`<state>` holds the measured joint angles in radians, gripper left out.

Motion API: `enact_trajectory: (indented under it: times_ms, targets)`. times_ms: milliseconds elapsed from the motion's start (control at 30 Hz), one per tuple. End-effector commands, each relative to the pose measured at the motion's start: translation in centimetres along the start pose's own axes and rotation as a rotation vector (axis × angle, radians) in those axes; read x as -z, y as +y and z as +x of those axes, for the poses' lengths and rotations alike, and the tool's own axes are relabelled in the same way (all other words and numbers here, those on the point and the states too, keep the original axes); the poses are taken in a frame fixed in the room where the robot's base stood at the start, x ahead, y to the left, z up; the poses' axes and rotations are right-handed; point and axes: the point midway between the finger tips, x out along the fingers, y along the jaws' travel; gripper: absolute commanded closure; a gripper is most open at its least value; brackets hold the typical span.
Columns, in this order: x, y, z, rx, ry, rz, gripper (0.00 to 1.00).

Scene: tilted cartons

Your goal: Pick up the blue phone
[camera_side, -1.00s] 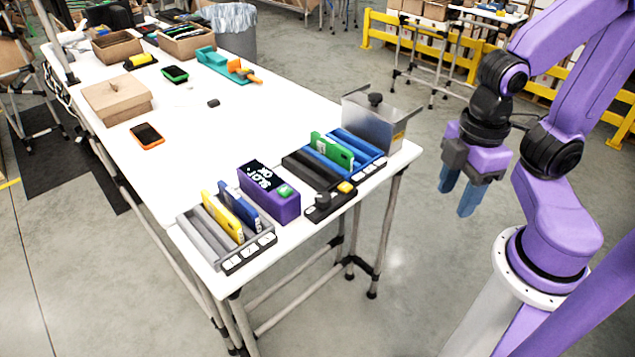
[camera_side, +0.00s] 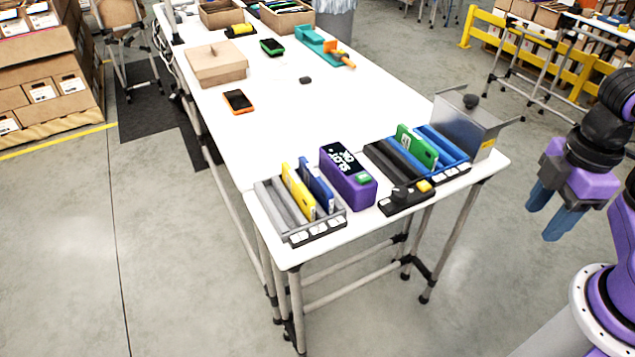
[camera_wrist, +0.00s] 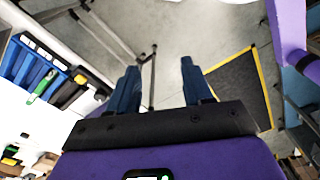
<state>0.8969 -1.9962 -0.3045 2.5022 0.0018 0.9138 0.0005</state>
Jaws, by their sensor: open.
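The blue phone (camera_side: 318,188) stands on edge in the grey slotted rack (camera_side: 272,203) at the table's near end, just right of a yellow phone (camera_side: 298,191). Its lower part is hidden by the rack and the yellow phone. My gripper (camera_side: 553,217) is open and empty, off the table's right side, well apart from the rack. I cannot make out the blue phone in the wrist view.
A purple box (camera_side: 348,182) with a display stands right of the rack. Beyond it are black and blue racks (camera_side: 447,150) with a green phone (camera_side: 417,147), and a metal bin (camera_side: 462,122). An orange phone (camera_side: 238,101) lies farther back.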

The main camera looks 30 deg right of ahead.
Motion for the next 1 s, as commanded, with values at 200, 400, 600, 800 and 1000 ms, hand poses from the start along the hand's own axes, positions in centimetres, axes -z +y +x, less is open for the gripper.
enact_trajectory:
  times_ms: [200, 400, 600, 800, 1000]
  targets:
    - [0.0, 0.0, 0.0, 0.000, 0.000, 0.000, 0.50]
    - [0.0, 0.0, 0.0, 0.000, 0.000, 0.000, 0.50]
    - [0.0, 0.0, 0.0, 0.000, 0.000, 0.000, 0.71]
    - [0.3, 0.1, -0.1, 0.000, 0.000, 0.007, 0.71]
    - [4.5, 1.7, -1.1, -0.002, -0.003, 0.105, 0.71]
